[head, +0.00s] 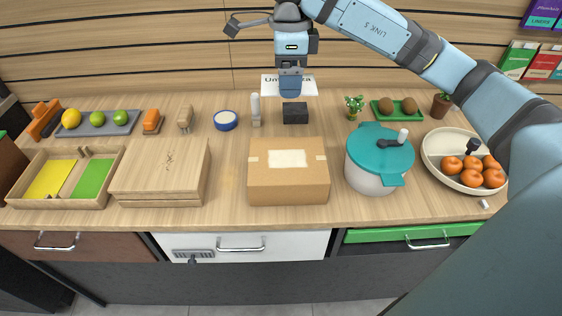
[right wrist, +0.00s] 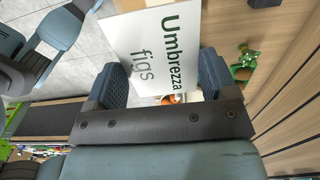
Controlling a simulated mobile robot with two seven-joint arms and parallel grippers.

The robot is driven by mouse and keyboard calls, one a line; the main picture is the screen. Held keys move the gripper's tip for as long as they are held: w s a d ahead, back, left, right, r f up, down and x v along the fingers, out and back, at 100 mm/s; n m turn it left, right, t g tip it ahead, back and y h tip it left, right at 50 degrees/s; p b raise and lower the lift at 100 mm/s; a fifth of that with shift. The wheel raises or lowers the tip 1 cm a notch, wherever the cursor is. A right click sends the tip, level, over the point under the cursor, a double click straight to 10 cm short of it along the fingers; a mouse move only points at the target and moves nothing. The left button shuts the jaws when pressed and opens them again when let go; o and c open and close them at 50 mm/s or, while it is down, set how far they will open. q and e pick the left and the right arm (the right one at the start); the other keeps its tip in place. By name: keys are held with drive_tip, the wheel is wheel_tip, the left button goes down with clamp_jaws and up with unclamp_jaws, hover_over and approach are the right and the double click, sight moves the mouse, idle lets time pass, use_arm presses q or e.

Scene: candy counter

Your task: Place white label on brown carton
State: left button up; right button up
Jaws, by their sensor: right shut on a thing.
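The white label (right wrist: 150,45) is a flat card with the dark green words "Umbrezza figs", seen close up in the right wrist view. My right gripper (right wrist: 168,85) is shut on it. In the head view the gripper (head: 291,88) hangs over the back of the counter, covering the middle of the label (head: 271,86). The brown carton (head: 260,181) stands shut at the front middle of the counter, with tape on its sides and a pale blank patch on its top. The label is behind and above the carton, apart from it. My left gripper is not in view.
A black block (head: 295,113) and a grey-white shaker (head: 255,110) stand behind the carton. A teal-lidded pot (head: 372,180) is close on its right, a wooden box (head: 160,170) on its left. A fruit bowl (head: 433,150) is far right.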

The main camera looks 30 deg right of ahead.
drive_tip(key=shift+s+f, duration=0.15)
hover_over(288, 159)
wheel_tip(288, 159, down, 15)
drive_tip(key=shift+r+b, duration=0.2)
drive_tip(key=shift+b, duration=0.2)
wheel_tip(288, 159, down, 5)
drive_tip(key=shift+f, duration=0.1)
